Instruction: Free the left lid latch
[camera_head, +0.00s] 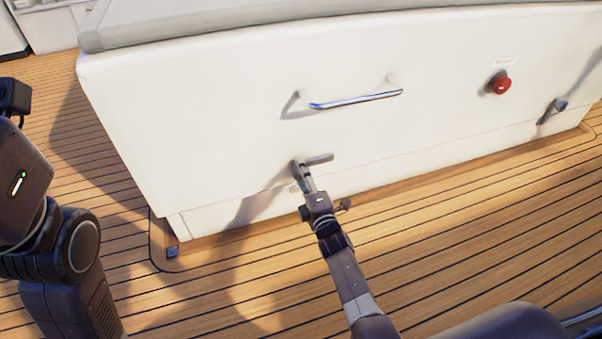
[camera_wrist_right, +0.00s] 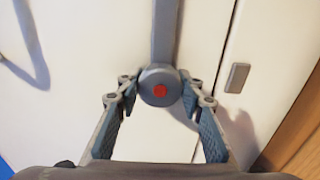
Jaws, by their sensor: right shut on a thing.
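The left lid latch (camera_head: 319,158) is a grey lever on the white hatch front, low and left of centre. Its lever points to the right in the head view. In the right wrist view the latch's round hub (camera_wrist_right: 160,87) has a red dot, and its lever runs up the picture. My right gripper (camera_head: 300,172) is at the hub end of the latch. In the right wrist view its two fingers (camera_wrist_right: 161,92) are on either side of the hub, shut on it. Only my left arm shows at the left edge; its gripper fingers are out of view.
The white hatch (camera_head: 230,110) has a chrome handle (camera_head: 355,100) above the latch. A red knob (camera_head: 500,84) and a second latch (camera_head: 557,106) are at the right. Slatted wooden deck (camera_head: 450,235) lies clear in front.

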